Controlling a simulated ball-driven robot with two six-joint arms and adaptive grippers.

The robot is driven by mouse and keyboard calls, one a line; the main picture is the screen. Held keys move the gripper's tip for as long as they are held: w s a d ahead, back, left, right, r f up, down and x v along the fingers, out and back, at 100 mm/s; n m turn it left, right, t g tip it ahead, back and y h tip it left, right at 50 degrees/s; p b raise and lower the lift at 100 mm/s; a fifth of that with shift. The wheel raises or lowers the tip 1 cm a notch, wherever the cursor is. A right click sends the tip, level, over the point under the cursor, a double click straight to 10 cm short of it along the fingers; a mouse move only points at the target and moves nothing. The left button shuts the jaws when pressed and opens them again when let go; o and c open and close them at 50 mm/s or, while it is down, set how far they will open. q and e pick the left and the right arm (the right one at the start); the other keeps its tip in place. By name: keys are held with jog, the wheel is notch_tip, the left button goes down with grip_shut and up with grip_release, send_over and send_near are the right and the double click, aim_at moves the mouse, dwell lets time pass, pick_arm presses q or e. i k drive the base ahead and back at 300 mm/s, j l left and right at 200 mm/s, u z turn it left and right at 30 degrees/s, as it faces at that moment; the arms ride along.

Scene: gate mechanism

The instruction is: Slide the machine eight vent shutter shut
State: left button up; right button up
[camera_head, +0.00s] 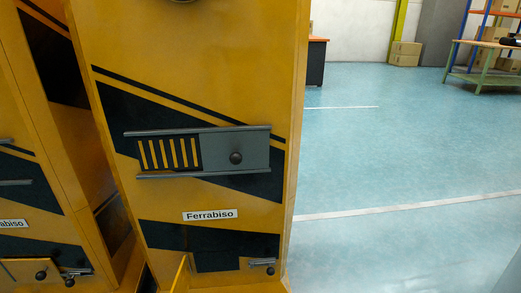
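A yellow machine (200,70) with black stripes stands in the middle left of the head view. On its face, a grey sliding shutter plate (257,152) with a dark round knob (236,158) sits at the right side of two horizontal rails (200,130). The slotted vent (168,153) to its left is uncovered, with several yellow slots showing. A label below reads "Ferrabiso" (210,214). No machine number is visible. Neither of my grippers shows in the view.
A second yellow machine (30,120) stands close at the left. Below the label, a small latch (262,264) and an open yellow flap (181,274) show. The blue floor (400,160) to the right is clear, with a workbench (485,75) and boxes far back.

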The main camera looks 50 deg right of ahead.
aim_at(242, 150)
jog(key=z, duration=1.3)
